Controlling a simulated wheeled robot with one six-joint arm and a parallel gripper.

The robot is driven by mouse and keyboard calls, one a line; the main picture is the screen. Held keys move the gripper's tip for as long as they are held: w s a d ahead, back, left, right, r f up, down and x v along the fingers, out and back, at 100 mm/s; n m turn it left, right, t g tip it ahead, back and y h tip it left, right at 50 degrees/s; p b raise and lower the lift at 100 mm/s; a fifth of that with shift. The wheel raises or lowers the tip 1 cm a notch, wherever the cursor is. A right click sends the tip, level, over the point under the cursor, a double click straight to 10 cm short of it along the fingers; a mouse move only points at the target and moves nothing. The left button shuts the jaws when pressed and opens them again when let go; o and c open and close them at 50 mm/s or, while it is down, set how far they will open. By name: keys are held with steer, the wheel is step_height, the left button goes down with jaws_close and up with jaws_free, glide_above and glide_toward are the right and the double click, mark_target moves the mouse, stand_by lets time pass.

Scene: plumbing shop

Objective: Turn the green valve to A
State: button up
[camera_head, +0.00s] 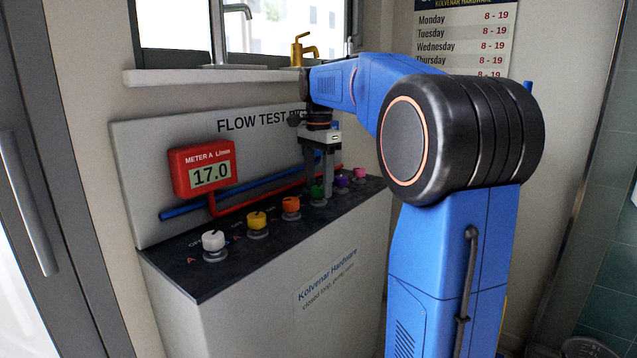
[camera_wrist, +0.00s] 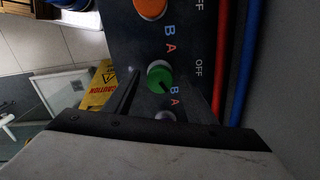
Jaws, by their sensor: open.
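The green valve (camera_head: 317,191) is a round knob on the dark bench top, in a row of coloured knobs. It also shows in the wrist view (camera_wrist: 159,77), with an OFF label to its right, a red A at its upper right and a blue B at its lower right. A dark mark on the knob seems to run toward the lower right; its exact setting is hard to tell. My gripper (camera_head: 321,168) points down right above the green valve. In the wrist view its open fingers (camera_wrist: 178,88) stand on either side of the knob; contact cannot be told.
An orange knob (camera_head: 291,206), a yellow knob (camera_head: 257,222) and a white knob (camera_head: 213,241) stand to the left. A purple knob (camera_head: 341,183) stands close on the right. A red meter (camera_head: 202,168) reads 17.0. Red and blue pipes run along the back panel.

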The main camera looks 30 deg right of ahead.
steer(key=shift+c, duration=0.4)
steer(key=c, duration=1)
steer(key=shift+o, duration=0.2)
